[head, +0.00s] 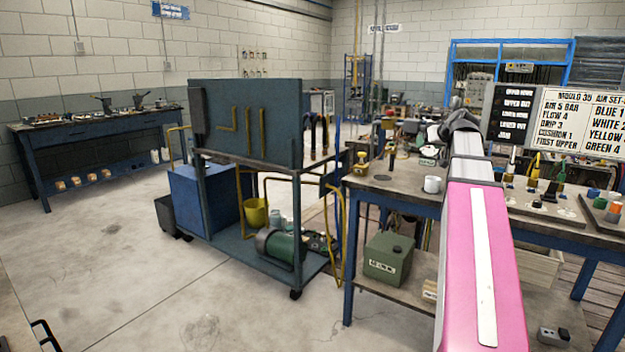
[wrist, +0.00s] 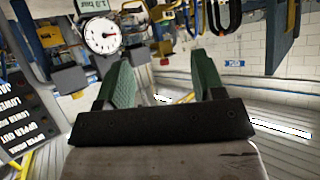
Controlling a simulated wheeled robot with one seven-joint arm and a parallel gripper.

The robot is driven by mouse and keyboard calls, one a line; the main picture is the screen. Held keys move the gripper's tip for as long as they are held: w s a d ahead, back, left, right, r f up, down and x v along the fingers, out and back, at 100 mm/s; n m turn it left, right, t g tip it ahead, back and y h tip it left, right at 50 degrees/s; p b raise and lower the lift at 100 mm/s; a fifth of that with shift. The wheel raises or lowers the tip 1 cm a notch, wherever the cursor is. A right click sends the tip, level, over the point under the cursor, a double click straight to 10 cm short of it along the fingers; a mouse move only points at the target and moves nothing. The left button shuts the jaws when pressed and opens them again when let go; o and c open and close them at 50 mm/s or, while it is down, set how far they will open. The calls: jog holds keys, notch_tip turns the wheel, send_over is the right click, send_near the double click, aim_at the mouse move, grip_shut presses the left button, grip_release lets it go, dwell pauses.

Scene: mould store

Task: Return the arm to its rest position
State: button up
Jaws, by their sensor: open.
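My arm (head: 478,260), pink with a white stripe, reaches from the bottom of the head view forward over the right-hand workbench (head: 408,193). Its grey forward end (head: 458,130) is above the bench; my fingers cannot be made out there. In the wrist view my gripper (wrist: 165,88) shows two green-padded fingers set wide apart, with nothing between them. The gripper is open and empty.
A white cup (head: 432,185) stands on the bench left of my arm. A lettered board (head: 565,120) stands at right. The wrist view shows a dial gauge (wrist: 102,36). A blue-framed cart (head: 250,165) stands left; the floor (head: 110,260) beyond is clear.

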jog(key=s+a+f+g, duration=0.2)
jog(key=a+f, duration=0.2)
jog(key=f, duration=0.6)
jog(key=s+a+f+m+g, duration=0.1)
jog(key=s+a+f+g, duration=0.15)
jog(key=a+f, duration=0.45)
jog(key=s+a+f+g, duration=0.1)
jog(key=s+a+f, duration=0.15)
jog(key=f, duration=0.95)
jog(key=s+a+f+g+h, duration=0.1)
jog(key=s+a+f+g, duration=0.2)
jog(key=s+f, duration=0.6)
jog(key=s+a+f+g+h, duration=0.1)
jog(key=s+a+f+g, duration=0.2)
jog(key=s+a+f, duration=0.2)
jog(key=s+f, duration=0.3)
jog(key=f, duration=0.3)
jog(key=shift+s+a+f+m+h, duration=0.15)
jog(key=shift+s+f+m+h, duration=0.05)
jog(key=shift+s+m+h, duration=0.2)
jog(key=shift+w, duration=0.1)
